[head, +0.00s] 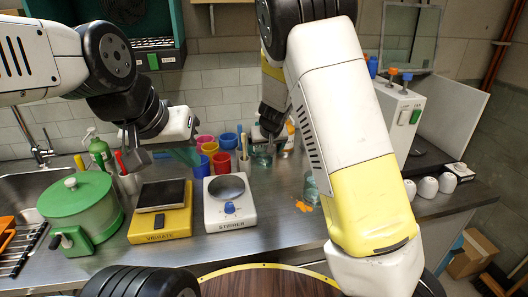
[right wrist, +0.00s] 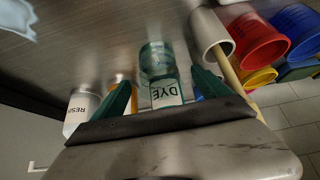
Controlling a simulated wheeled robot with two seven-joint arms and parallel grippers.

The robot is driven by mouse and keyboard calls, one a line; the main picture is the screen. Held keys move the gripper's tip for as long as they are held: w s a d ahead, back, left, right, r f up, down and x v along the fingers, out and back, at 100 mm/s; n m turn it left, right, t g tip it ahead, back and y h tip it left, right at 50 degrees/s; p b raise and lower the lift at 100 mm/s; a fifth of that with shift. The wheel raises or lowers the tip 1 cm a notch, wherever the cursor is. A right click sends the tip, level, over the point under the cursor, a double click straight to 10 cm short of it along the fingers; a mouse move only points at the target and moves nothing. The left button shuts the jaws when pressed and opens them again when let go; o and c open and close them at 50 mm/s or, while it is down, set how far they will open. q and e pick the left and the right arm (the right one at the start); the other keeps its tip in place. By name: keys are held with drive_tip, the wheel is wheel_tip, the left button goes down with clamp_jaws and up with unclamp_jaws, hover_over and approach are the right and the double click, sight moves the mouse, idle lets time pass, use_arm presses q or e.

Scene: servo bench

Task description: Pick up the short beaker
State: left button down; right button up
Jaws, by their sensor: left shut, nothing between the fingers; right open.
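A short, clear, teal-tinted beaker (right wrist: 156,60) stands on the bench in the right wrist view; it also shows in the head view (head: 262,158), partly hidden by my right gripper. My right gripper (head: 264,142) is open, and its green fingers (right wrist: 162,92) point towards the beaker from either side of it. I cannot tell whether they touch it. A second clear glass vessel (head: 311,188) stands further right and nearer, partly hidden by my right arm. My left gripper (head: 184,154) is shut and empty, above the bench behind the yellow hotplate.
A bottle marked DYE (right wrist: 166,94) is close to the beaker. A white cup with a wooden handle (right wrist: 210,35) and coloured cups (head: 227,141) are beside it.

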drive_tip(key=x, duration=0.4)
drive_tip(key=shift+f, duration=0.1)
drive_tip(key=shift+d, duration=0.1)
drive_tip(key=c, duration=1.7)
drive_tip(key=shift+c, duration=0.2)
drive_tip(key=shift+s, duration=0.1)
drive_tip(key=shift+s+r, duration=0.15)
drive_tip(key=shift+r, duration=0.45)
wheel_tip(320, 180, up, 6)
drive_tip(key=s+d, duration=0.2)
drive_tip(key=s, duration=0.7)
drive_tip(key=s+d, duration=0.2)
drive_tip(key=s, duration=0.8)
drive_tip(key=shift+d, duration=0.15)
idle(1.5)
